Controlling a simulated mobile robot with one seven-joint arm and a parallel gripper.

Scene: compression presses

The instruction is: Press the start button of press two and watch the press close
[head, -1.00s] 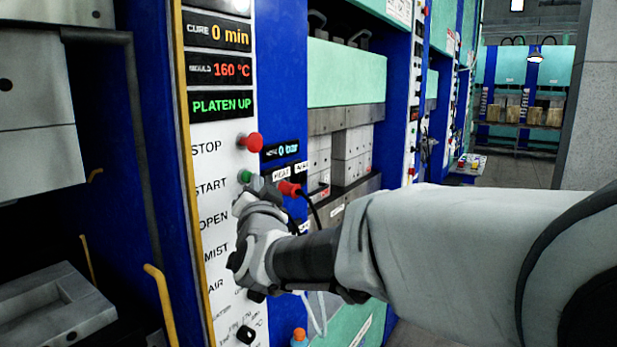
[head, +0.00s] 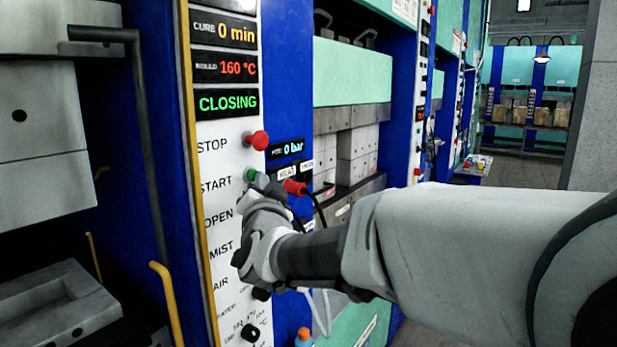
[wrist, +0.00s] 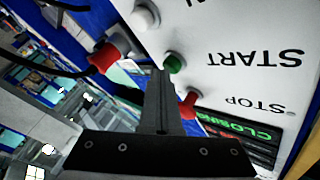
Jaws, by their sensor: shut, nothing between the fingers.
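The white control panel (head: 222,152) has labels STOP, START, OPEN, MIST and AIR, and a green display (head: 227,102) reading CLOSING. The green start button (head: 250,174) sits beside START, under the red stop button (head: 257,140). My gripper (head: 259,182) is shut and empty, its tips right at the start button. In the wrist view the green button (wrist: 174,62) shows just beyond the fingertips (wrist: 161,72); I cannot tell whether they touch it. At the left, an upper block (head: 45,150) hangs above a grey lower mould (head: 60,303) with a gap between.
A red connector (head: 294,187) with a black cable sits just right of my gripper. A yellow rail (head: 165,295) stands at lower left. More presses line the right, with a teal-fronted block (head: 352,72) nearby. The aisle floor (head: 525,172) is clear at the back right.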

